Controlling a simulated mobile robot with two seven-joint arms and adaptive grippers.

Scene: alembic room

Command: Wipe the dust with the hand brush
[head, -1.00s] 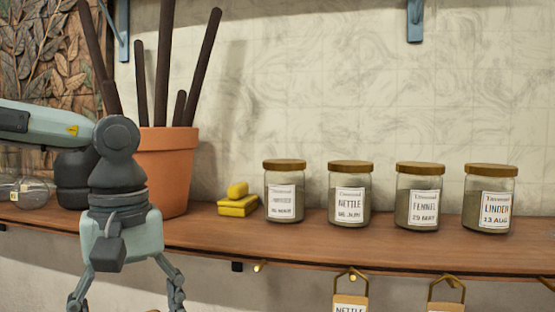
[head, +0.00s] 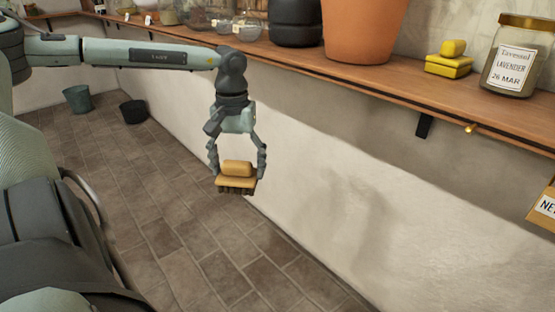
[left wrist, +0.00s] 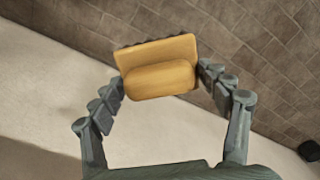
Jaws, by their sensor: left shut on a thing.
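The hand brush (head: 238,168) is a tan wooden block with a raised grip on top and dark bristles pointing down. My left gripper (head: 237,160) is shut on it, with a finger at each end, and holds it in the air below the shelf and in front of the white wall. In the left wrist view, the hand brush (left wrist: 158,68) sits between the two fingers of the left gripper (left wrist: 160,85), above the floor. No dust can be made out in these frames. My right gripper is not in view.
A wooden shelf (head: 300,59) runs along the wall. Two dark buckets (head: 77,98) (head: 134,110) stand on the tiled floor, which is otherwise open.

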